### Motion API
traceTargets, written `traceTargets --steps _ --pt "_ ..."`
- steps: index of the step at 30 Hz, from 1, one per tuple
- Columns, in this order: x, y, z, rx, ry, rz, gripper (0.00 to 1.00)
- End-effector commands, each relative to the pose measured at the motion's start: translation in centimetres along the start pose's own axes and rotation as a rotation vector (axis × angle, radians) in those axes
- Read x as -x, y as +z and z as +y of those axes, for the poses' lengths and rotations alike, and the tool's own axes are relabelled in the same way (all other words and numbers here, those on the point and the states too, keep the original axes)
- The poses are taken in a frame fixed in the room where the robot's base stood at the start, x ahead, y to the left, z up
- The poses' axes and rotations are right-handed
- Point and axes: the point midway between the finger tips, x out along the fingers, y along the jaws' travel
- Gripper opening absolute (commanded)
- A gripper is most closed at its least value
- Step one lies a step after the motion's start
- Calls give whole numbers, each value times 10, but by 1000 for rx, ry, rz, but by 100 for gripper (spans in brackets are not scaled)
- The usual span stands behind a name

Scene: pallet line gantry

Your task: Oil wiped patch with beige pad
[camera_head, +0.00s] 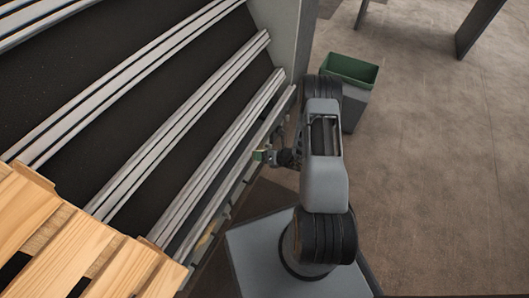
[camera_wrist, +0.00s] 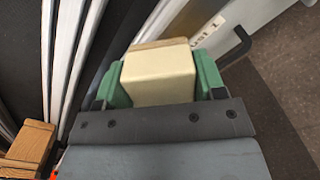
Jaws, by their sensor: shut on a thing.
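My gripper (camera_wrist: 159,78) has green fingers and is shut on the beige pad (camera_wrist: 158,75), a pale block with a tan layer at its far end. In the head view my gripper (camera_head: 259,156) is small and sits beside the pallet line's near rail. The pad's working face is turned away from the wrist camera, so I cannot tell if it touches anything. The wiped patch cannot be made out in either view.
The pallet line has several metal rails (camera_head: 182,103) over dark panels. A wooden pallet (camera_head: 75,240) lies at the lower left. A green-rimmed bin (camera_head: 350,70) stands on the floor behind my arm. A dark curved handle (camera_wrist: 237,47) is at the wrist view's upper right. Open floor lies right.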

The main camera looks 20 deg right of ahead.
Motion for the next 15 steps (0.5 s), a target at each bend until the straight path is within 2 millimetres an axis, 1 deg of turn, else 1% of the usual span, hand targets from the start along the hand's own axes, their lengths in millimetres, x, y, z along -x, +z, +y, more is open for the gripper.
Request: traceTargets --steps 1,9,15 --pt "-2 -4 4 1 7 8 44" --pt "0 -18 18 -1 8 10 44" --pt "1 -24 25 -1 6 8 44"
